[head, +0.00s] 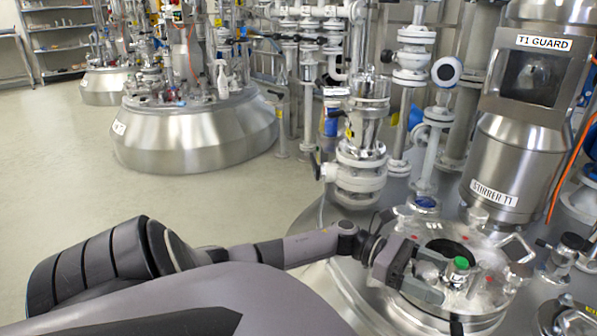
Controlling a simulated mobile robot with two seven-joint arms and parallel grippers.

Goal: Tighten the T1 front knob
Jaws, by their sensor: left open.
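The T1 vessel's round lid (487,238) is at the lower right, with a dark round opening or window in it. A green-topped knob (461,263) stands on the near part of the lid. No label shows on it, so I cannot tell for sure that it is the front knob. My left gripper (437,274) reaches in from the left over the lid. Its jaws are open and point right, with the green-topped knob at or just beyond the fingertips. I cannot tell whether they touch it. My right gripper is not in view.
The stirrer column (513,160), labelled STIRRER T1, rises behind the lid, with the T1 GUARD box (541,75) above. White flanged pipes (360,165) stand behind my gripper. A second steel vessel (195,138) is at the back left. The floor (60,170) at left is clear.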

